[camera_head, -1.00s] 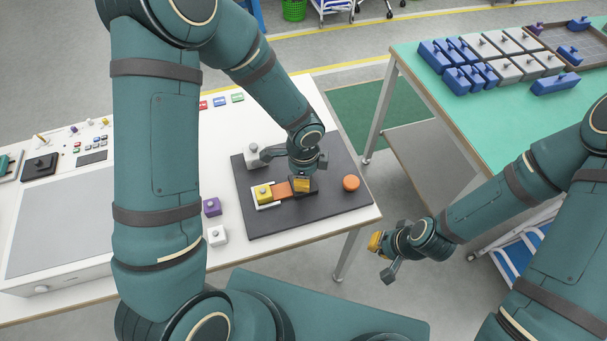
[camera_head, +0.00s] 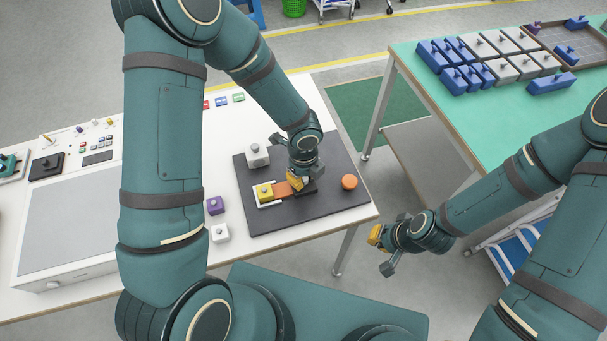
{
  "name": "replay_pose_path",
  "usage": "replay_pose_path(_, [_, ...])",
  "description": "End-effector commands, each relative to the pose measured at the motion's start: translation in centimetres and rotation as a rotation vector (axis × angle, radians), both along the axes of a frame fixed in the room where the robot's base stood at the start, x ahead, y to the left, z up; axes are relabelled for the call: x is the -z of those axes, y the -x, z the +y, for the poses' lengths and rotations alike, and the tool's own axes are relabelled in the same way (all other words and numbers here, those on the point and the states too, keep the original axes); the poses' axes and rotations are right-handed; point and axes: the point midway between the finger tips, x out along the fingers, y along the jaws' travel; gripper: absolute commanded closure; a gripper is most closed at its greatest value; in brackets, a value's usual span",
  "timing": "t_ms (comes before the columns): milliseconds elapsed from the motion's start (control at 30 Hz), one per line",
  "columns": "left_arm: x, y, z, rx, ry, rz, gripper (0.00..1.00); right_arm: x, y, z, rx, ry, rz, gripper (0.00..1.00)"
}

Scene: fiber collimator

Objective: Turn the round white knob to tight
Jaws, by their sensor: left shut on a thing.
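My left gripper (camera_head: 297,182) points down over a small dark block (camera_head: 311,187) on the dark grey mat (camera_head: 270,219). It is shut around what appears to be the round white knob, which its fingers hide. The knob's marking cannot be seen. Left of it, an orange piece (camera_head: 281,190) joins a yellow block (camera_head: 265,192) with a grey knob, set in a white holder (camera_head: 270,204). An orange round piece (camera_head: 349,182) sits to the right on the mat. My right gripper (camera_head: 381,254) is open and empty, off the table over the floor.
A white block with a grey knob (camera_head: 256,156) stands on the mat behind the yellow one. A purple block (camera_head: 215,205) and a white block (camera_head: 220,233) stand left of the mat. A green table (camera_head: 480,110) at the right carries blue and grey blocks.

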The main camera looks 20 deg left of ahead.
Motion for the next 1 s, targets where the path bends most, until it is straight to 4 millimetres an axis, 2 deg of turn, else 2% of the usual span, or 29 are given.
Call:
replay_pose_path(500, [0.11,0.08,0.06,0.018,-0.001,0.003,1.00,-0.06,-0.05,-0.01,0.000,0.000,-0.001,1.00])
replay_pose_path(533, [0.11,0.09,0.06,0.018,-0.001,0.003,0.65,-0.06,-0.05,-0.01,0.000,0.000,-0.001,1.00])
replay_pose_path(600, [0.10,0.07,0.05,0.018,-0.001,0.002,0.43,-0.06,-0.05,-0.01,0.000,0.000,-0.001,1.00])
replay_pose_path(1000, [-0.51,-0.05,0.03,0.015,0.001,-0.002,0.43,-0.08,-0.05,-0.01,0.000,0.000,-0.001,1.00])
